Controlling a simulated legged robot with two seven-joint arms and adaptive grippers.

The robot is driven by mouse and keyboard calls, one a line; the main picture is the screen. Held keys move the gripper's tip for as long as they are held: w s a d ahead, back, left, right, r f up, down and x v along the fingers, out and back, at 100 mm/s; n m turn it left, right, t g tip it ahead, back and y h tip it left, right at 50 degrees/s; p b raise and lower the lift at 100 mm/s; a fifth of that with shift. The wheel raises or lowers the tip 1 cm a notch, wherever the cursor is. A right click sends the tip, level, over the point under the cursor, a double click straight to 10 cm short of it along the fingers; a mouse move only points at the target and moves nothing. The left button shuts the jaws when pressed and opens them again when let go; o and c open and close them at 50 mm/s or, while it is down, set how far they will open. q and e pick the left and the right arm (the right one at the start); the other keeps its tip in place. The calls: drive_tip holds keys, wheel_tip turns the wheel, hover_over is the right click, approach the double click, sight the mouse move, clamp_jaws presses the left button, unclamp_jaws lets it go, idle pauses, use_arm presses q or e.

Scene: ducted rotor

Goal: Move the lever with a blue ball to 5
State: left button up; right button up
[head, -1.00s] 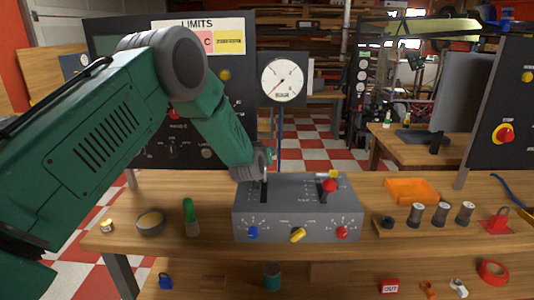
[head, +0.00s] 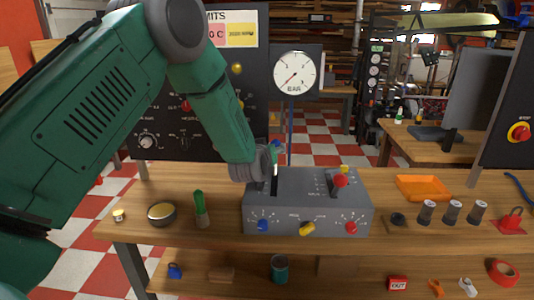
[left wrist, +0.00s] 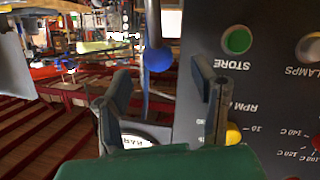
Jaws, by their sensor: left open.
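The grey control box (head: 307,201) stands on the workbench, with two lever slots on its top. The blue ball (left wrist: 158,60) is on a thin lever stem in the left wrist view, between the spread fingers and apart from both. In the head view the ball is small and partly hidden at the gripper. My left gripper (left wrist: 162,95) is open and empty; in the head view it (head: 268,160) is above the box's left slot. The scale number at this lever is not readable. My right gripper is not in view.
A second lever with a red ball (head: 340,180) stands at the box's right slot. Blue, yellow and red knobs line its front. A pressure gauge (head: 295,72) stands behind. A green-handled tool (head: 201,208) and a round tin (head: 161,214) lie left; an orange tray (head: 422,188) lies right.

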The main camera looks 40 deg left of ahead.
use_arm(q)
drive_tip(key=v, duration=0.5)
drive_tip(key=shift+s+a, duration=0.1)
drive_tip(key=shift+s, duration=0.05)
drive_tip(key=shift+f, duration=0.1)
